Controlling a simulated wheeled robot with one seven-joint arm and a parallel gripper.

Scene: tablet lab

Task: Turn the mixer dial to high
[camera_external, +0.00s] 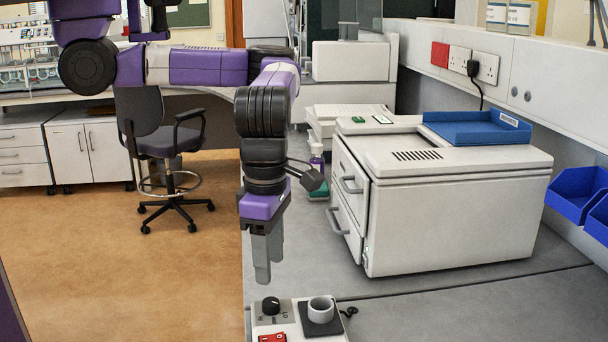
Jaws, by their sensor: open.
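The mixer (299,327) is a small white unit at the bottom of the picture, partly cut off by the lower edge. Its black dial (271,306) sits on the left of its top, with markings around it too small to read. A red switch (272,338) is in front of the dial. A light ring-shaped cup (320,309) stands on a dark pad at the right. My gripper (264,278) points down above the dial, apart from it. It is open and empty; its grey fingers overlap in this view.
A large white machine (459,220) with drawer handles stands right of my gripper, with a blue tray (476,128) on top. Blue bins (577,193) hang at the right wall. The grey bench (480,300) is clear at the right front.

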